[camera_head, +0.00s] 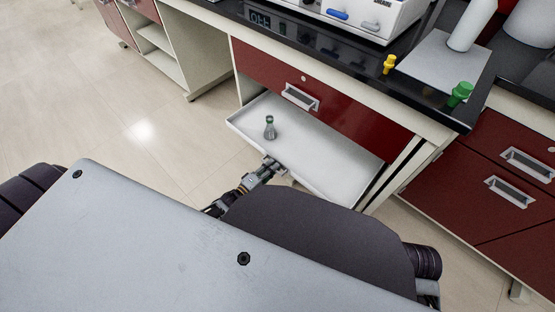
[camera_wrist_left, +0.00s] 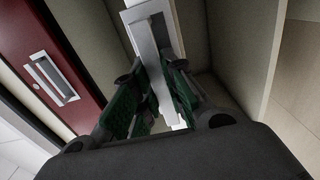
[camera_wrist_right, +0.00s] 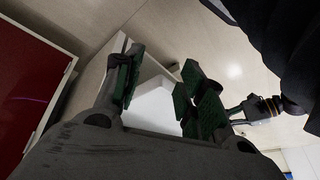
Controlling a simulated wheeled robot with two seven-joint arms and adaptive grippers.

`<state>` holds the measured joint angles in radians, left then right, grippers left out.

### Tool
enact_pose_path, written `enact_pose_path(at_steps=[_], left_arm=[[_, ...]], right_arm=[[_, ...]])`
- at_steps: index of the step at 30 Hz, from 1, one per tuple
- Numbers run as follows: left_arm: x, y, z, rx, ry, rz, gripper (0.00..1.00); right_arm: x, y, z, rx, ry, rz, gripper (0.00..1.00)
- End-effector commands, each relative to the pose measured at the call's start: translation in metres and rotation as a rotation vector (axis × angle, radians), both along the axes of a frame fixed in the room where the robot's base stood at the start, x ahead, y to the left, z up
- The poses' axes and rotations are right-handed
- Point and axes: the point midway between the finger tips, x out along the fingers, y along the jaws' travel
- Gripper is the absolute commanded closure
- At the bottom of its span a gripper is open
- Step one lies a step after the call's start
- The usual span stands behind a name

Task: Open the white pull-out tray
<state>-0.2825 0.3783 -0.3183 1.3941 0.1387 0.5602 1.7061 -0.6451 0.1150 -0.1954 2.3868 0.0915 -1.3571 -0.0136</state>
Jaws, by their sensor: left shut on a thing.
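The white pull-out tray (camera_head: 310,150) is out from under a red drawer front in the head view. A small flask with a green top (camera_head: 269,128) stands upright on it. My left gripper (camera_head: 268,168) is at the tray's front edge. In the left wrist view its green-padded fingers (camera_wrist_left: 158,100) are shut on the white front part of the tray (camera_wrist_left: 150,28). My right gripper is hidden in the head view. In the right wrist view its fingers (camera_wrist_right: 160,90) are apart, with a white block-like surface (camera_wrist_right: 155,103) showing between them; contact is unclear.
A red drawer (camera_head: 330,97) with a metal handle sits above the tray. The black benchtop (camera_head: 300,42) carries a white device (camera_head: 375,15), a yellow-topped item (camera_head: 389,64) and a green-topped item (camera_head: 460,94). Red cabinets (camera_head: 500,150) stand at right. Bare floor (camera_head: 130,125) lies at left.

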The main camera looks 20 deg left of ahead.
Motion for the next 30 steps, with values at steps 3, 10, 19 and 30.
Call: enact_pose_path(at_steps=[3,10,19,30], left_arm=[[-0.012,0.005,0.0,0.003,0.003,0.001,1.0],[-0.031,0.012,0.0,0.003,0.003,0.0,1.0],[-0.061,0.023,0.0,0.003,0.003,0.0,1.0],[-0.089,0.033,-0.001,0.004,0.002,0.0,1.0]], right_arm=[[-0.002,-0.003,0.013,-0.017,0.014,0.001,0.6],[-0.005,-0.009,0.023,-0.042,0.042,0.0,0.6],[-0.004,-0.011,0.005,-0.056,0.073,-0.004,0.6],[-0.005,-0.014,-0.011,-0.068,0.1,-0.007,0.6]])
